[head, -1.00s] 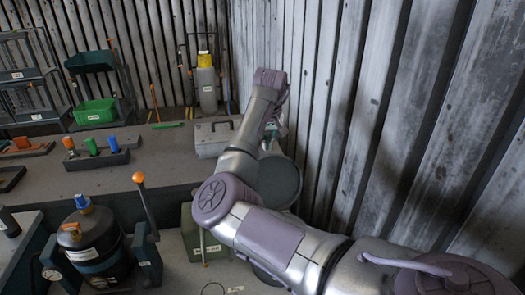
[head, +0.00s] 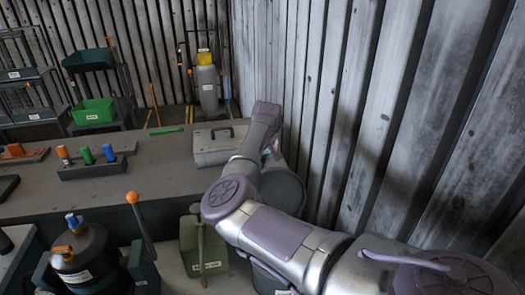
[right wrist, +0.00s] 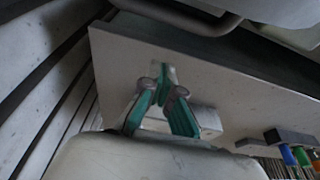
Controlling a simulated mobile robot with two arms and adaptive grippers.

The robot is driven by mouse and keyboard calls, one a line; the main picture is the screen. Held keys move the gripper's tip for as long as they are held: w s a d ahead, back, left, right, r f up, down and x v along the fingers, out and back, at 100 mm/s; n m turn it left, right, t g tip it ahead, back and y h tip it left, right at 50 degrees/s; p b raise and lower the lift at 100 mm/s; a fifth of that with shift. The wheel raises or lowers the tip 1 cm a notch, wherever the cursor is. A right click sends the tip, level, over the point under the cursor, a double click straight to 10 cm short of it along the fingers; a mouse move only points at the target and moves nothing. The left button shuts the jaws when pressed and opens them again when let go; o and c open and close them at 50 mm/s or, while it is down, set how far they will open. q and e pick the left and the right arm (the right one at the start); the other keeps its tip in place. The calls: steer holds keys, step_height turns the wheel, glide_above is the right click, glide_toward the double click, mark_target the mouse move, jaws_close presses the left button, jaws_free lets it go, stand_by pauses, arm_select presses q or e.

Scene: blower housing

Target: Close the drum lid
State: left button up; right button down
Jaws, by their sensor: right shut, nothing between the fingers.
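A dark grey-green round lid (head: 284,190) stands raised and tilted at the wall side, partly behind my right arm. Below it, part of the drum (head: 268,281) shows beside the bench; my arm covers much of it. My right arm reaches from the lower right across the lid, and its gripper is mostly hidden behind its wrist in the head view. In the right wrist view my right gripper (right wrist: 163,95), with teal finger pads, is shut and empty. A dark curved rim (right wrist: 185,18) crosses the top of that view; I cannot tell whether it is the drum's. My left gripper is not in view.
A grey case (head: 220,142) with a handle lies on the bench (head: 165,187). A green jerrycan (head: 203,245) stands between the drum and a dark vessel (head: 82,262). An orange-knobbed lever (head: 132,198) rises near the vessel. The corrugated wall (head: 390,120) is close on the right.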

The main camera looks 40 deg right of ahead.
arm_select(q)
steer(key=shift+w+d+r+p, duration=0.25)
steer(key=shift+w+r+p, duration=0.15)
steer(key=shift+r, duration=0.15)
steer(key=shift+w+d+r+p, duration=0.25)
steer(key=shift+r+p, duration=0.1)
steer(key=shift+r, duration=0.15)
arm_select(e)
steer(key=s, duration=0.1)
steer(key=s+a, duration=0.2)
steer(key=shift+s+r, duration=0.2)
steer(key=shift+r, duration=0.15)
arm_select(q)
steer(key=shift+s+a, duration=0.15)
